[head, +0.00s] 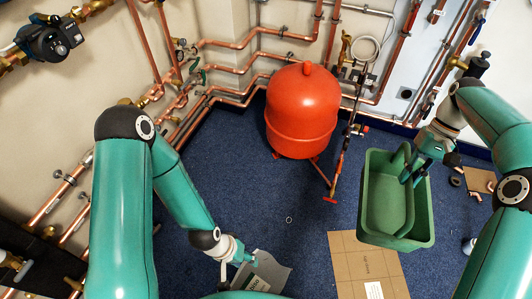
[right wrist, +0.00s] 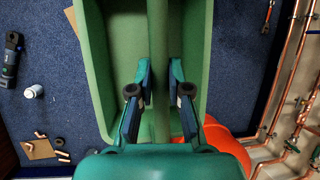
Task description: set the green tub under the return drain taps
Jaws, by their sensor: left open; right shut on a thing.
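The green tub (head: 427,222) is right of centre in the head view, with a raised handle or divider across its inside. It fills the upper middle of the right wrist view (right wrist: 95,50). My right gripper (head: 408,178) is shut on the tub's middle part; its two fingers (right wrist: 160,92) sit either side of it in the right wrist view. I cannot tell whether the tub is clear of the floor. My left gripper (head: 248,260) is open and empty, low over the floor. Copper pipes with several taps (head: 180,45) run along the walls; I cannot tell which are the return drain taps.
A red vessel (head: 303,108) stands between the tub and the back wall. A cardboard sheet (head: 350,262) lies beside the tub, and a grey labelled item (head: 270,268) lies by my left gripper. Blue carpet (head: 285,190) is clear in the middle. Small parts (head: 482,182) lie at right.

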